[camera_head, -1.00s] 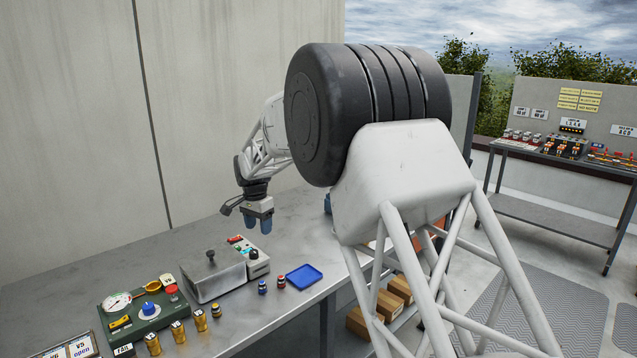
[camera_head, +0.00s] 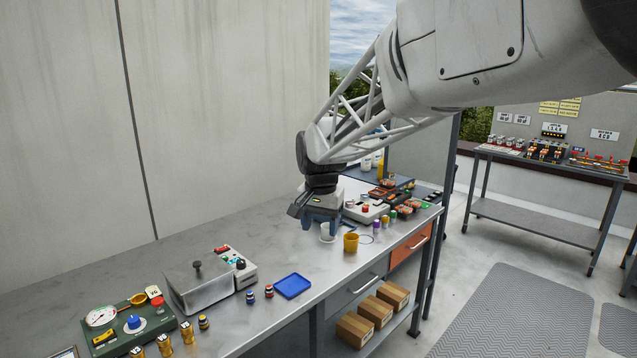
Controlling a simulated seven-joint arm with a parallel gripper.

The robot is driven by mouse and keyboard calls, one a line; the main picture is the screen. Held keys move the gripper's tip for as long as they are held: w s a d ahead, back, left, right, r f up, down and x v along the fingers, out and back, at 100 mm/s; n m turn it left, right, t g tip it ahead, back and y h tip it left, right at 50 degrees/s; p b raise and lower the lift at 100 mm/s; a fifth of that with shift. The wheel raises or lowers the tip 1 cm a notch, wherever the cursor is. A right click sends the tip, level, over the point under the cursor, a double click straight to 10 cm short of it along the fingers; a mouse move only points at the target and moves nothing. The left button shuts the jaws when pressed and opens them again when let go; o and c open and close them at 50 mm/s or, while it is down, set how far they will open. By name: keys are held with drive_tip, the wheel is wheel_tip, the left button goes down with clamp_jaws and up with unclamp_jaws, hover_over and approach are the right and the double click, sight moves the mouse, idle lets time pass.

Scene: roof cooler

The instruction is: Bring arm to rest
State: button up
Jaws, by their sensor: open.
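My gripper (camera_head: 321,229) points down above the far part of the metal workbench (camera_head: 225,238), its blue fingers apart. I see nothing held between them. A white cup (camera_head: 327,232) stands just beside or behind the fingers, and a yellow cup (camera_head: 351,242) stands to the right. I cannot tell the exact gap between the fingers and the white cup. My arm reaches in from the upper right.
A metal box with a knob (camera_head: 197,285), a blue tray (camera_head: 292,286) and a green gauge panel (camera_head: 130,325) sit on the near bench. Several coloured items crowd the far end. Cardboard boxes (camera_head: 376,310) lie on the shelf below. A second table (camera_head: 540,165) stands back right.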

drive_tip(key=s+d+r+n, duration=0.1)
drive_tip(key=s+d, duration=0.5)
drive_tip(key=s, duration=0.3)
drive_tip(key=s+d+r+n, duration=0.1)
drive_tip(key=s+d, duration=0.4)
drive_tip(key=s, duration=0.3)
drive_tip(key=s+d+f+n, duration=0.1)
drive_tip(key=s+d+f, duration=0.2)
drive_tip(key=s, duration=0.7)
drive_tip(key=s+d+f+t, duration=0.1)
drive_tip(key=s+d+f, duration=0.2)
drive_tip(key=s, duration=0.6)
drive_tip(key=shift+s+d+f+n+t, duration=0.15)
drive_tip(key=shift+s+d+n+t, duration=0.2)
drive_tip(key=shift+d, duration=0.2)
